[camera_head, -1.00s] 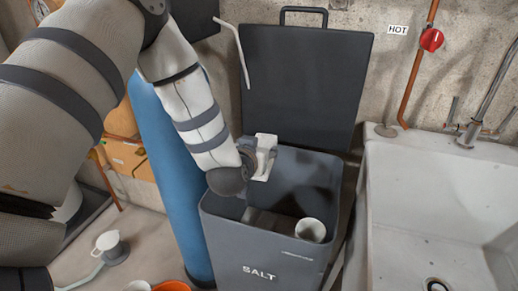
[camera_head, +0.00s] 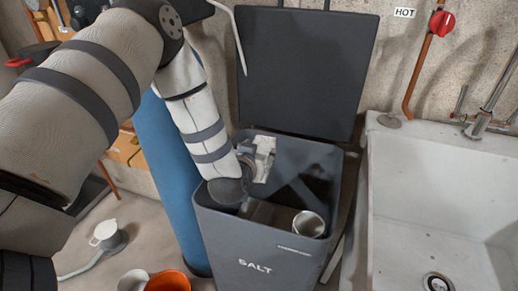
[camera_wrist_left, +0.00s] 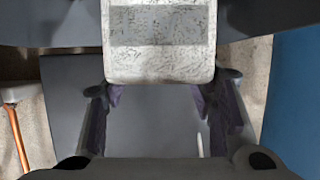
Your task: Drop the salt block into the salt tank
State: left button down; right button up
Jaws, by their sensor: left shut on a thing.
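The salt tank (camera_head: 215,216) is a dark grey bin marked SALT, with its lid (camera_head: 305,75) standing open at the back. My left gripper (camera_head: 260,160) is over the back left of the tank's opening in the head view. It is shut on the salt block (camera_wrist_left: 160,62), a pale speckled block. In the left wrist view the block lies between the two fingers (camera_wrist_left: 158,95), and its far end is cut off. In the head view the block is small and partly hidden by the gripper. My right gripper is out of view.
A metal cylinder (camera_head: 308,224) stands inside the tank at the right. A blue cylinder (camera_head: 170,180) is close on the tank's left. A white sink (camera_head: 430,230) is on the right.

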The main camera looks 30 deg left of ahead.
pick_arm(q)
jog(key=c, duration=0.7)
grip_release()
jog(key=shift+w+r, duration=0.1)
jog(key=shift+r, duration=0.15)
jog(key=shift+o, duration=0.5)
jog(key=shift+f, duration=0.1)
jog(key=shift+s+f, duration=0.15)
jog(key=shift+s, duration=0.05)
jog(key=v, duration=1.2)
